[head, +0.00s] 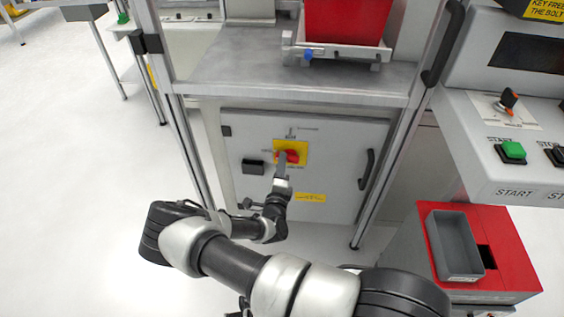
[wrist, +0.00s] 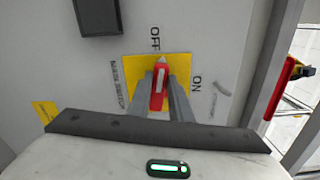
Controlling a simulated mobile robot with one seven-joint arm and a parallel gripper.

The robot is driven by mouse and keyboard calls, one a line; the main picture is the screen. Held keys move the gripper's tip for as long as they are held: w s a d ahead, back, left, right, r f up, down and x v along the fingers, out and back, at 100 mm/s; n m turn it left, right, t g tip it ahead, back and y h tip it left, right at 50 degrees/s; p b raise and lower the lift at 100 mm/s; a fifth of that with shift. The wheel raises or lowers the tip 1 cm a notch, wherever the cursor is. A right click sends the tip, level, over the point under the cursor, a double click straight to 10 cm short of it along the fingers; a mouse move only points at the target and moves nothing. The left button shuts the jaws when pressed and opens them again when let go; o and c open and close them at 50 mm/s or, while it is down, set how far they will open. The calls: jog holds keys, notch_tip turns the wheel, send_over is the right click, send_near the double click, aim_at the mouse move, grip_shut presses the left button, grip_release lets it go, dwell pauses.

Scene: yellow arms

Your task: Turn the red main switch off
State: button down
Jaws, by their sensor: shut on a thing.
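The red main switch (wrist: 158,88) is on a yellow plate (wrist: 130,72) on the grey cabinet door. In the wrist view its white-marked tip points up, toward the OFF label (wrist: 155,38); the ON label (wrist: 197,86) is at the plate's right. My gripper (wrist: 161,92) has one finger on each side of the red handle and is shut on it. In the head view the switch (head: 293,156) shows partly behind my gripper (head: 282,163), on the yellow plate (head: 302,148).
The cabinet door (head: 345,150) has a black handle (head: 366,169) at right and a small black box (head: 253,167) left of the switch. Metal posts (head: 395,140) flank it, with a worktop (head: 240,77) above. A red box with a grey bin (head: 448,246) stands at lower right.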

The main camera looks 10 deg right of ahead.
jog(key=shift+f+n, duration=0.3)
jog(key=shift+n, duration=0.8)
jog(key=shift+d, duration=0.1)
jog(key=c, duration=1.6)
grip_release()
jog(key=shift+s, duration=0.15)
jog(key=p+v, duration=0.2)
jog(key=v, duration=1.5)
jog(key=shift+s+p, duration=0.1)
jog(key=shift+p, duration=0.3)
jog(key=shift+r, duration=0.1)
